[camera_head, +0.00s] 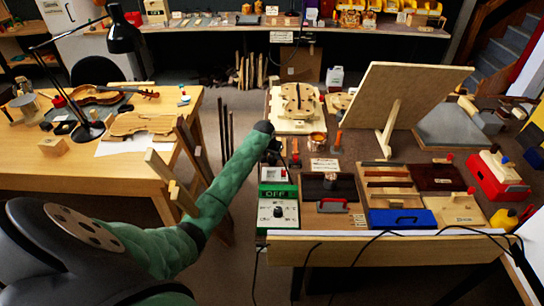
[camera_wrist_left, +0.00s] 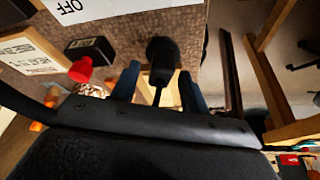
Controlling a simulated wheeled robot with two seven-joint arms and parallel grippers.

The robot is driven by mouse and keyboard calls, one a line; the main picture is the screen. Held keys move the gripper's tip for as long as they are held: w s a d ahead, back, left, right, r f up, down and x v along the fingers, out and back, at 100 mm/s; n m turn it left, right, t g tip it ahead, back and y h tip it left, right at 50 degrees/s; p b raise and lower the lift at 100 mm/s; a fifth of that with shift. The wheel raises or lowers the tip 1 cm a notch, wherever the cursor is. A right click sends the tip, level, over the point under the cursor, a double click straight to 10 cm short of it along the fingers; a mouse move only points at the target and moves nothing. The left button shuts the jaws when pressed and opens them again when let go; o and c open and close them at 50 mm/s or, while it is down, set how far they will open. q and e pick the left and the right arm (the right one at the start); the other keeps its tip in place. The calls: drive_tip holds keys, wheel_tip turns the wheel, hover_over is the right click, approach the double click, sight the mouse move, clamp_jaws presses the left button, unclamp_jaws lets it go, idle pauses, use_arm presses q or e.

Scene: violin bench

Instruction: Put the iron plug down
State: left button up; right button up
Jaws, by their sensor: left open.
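A black plug-like piece (camera_wrist_left: 161,50), which looks like the iron plug, lies between and just beyond the fingertips, with a dark narrow part running toward the gripper. No finger clearly touches it. In the head view I cannot pick the plug out. My right gripper is in neither view.
A black block with a red knob (camera_wrist_left: 88,58) sits beside the fingers in the left wrist view. A tilted wooden panel (camera_head: 410,95) stands behind. Black cables cross the bench's front edge.

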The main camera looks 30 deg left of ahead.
use_arm(q)
drive_tip(key=b+v, duration=0.2)
drive_tip(key=v, duration=0.9)
drive_tip(key=shift+b, duration=0.4)
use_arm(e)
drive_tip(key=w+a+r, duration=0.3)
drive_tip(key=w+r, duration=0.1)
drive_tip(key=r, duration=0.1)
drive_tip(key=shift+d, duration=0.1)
